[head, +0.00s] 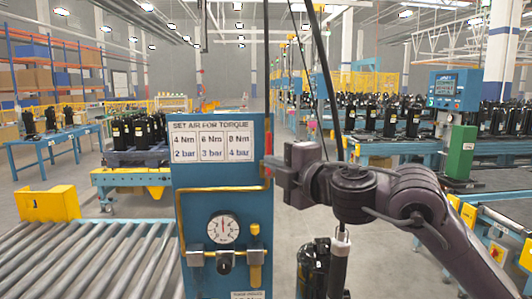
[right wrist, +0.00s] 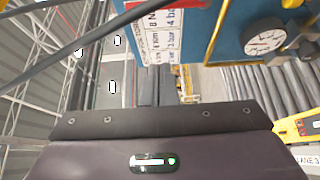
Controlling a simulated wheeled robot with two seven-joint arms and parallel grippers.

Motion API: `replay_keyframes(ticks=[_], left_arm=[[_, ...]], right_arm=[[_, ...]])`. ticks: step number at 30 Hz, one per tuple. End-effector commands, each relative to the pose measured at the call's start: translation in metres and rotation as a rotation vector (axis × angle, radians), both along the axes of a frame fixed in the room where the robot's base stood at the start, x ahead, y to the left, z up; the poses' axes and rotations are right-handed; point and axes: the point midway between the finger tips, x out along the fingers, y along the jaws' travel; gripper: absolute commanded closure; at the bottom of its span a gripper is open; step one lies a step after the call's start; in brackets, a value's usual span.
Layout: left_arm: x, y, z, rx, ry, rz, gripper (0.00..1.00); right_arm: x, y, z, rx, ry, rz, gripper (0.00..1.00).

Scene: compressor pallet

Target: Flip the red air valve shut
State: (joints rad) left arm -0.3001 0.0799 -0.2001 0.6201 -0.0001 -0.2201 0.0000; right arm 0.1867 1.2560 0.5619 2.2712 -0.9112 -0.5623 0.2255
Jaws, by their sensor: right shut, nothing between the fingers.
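A blue air panel (head: 218,192) stands upright at the middle of the head view. A small red part, likely the valve lever (head: 268,161), shows at its right edge, partly hidden by my right gripper. Part of a red handle (right wrist: 188,4) is cut off by the top edge of the right wrist view. My right gripper (head: 277,168) is shut and empty, with its tip close beside the panel's right edge; contact cannot be told. Its grey fingers also show in the right wrist view (right wrist: 157,92). My left gripper is not in view.
The panel carries a torque sign (head: 212,145), a round gauge (head: 223,228) and a yellow fitting (head: 256,255). A roller conveyor (head: 85,260) lies to the left. A blue control box (head: 455,90) stands at the right.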

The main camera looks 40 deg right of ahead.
Motion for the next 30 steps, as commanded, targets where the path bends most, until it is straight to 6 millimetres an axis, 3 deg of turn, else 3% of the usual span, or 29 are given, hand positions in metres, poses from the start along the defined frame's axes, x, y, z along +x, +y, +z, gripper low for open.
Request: replay_keyframes(ticks=[12,30], left_arm=[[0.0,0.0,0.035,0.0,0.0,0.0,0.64],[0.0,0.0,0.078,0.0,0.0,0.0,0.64]], right_arm=[[0.051,-0.002,0.004,-0.004,0.005,-0.004,1.0],[0.1,-0.001,0.003,0.004,-0.001,0.0,1.0]])
